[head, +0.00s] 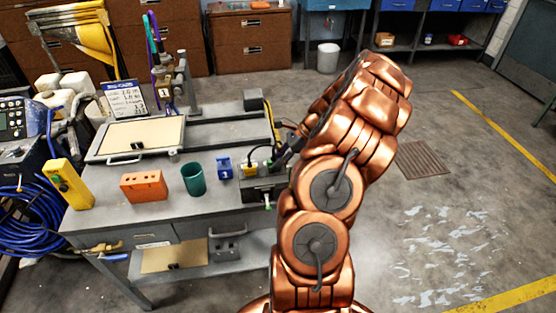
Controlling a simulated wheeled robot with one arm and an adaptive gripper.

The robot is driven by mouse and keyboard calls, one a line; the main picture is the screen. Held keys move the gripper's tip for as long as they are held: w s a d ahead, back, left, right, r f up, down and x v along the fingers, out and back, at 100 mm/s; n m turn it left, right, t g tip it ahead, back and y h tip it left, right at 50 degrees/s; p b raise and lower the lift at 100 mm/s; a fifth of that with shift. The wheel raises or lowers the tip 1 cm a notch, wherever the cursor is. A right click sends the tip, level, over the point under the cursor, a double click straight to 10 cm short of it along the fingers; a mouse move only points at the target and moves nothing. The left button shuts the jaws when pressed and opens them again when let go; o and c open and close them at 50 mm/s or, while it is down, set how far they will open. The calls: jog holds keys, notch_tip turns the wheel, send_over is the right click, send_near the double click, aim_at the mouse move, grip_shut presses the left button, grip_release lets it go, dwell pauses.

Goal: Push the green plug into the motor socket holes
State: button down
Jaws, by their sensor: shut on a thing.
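My gripper (279,160) is at the right end of the workbench, just above a dark grey box (262,190) that looks like the motor socket housing. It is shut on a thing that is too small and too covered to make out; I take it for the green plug. My copper arm hides the right side of the box. The socket holes cannot be made out, nor whether the plug touches them. A small green piece (267,206) shows low on the front of the box. A yellow block (249,169) with a black cord is just left of the fingers.
On the workbench (150,222) stand a blue block marked 1 (225,167), a teal cup (193,179), an orange brick (143,186) and a yellow handheld device (69,184). A tan-topped panel (140,138) lies behind.

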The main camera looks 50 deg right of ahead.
jog(key=shift+f, duration=0.6)
jog(key=c, duration=0.9)
grip_release()
jog(key=shift+c, duration=0.2)
jog(key=shift+o, duration=0.3)
jog(key=shift+o, duration=1.3)
jog(key=p+v, duration=0.2)
jog(key=v, duration=0.5)
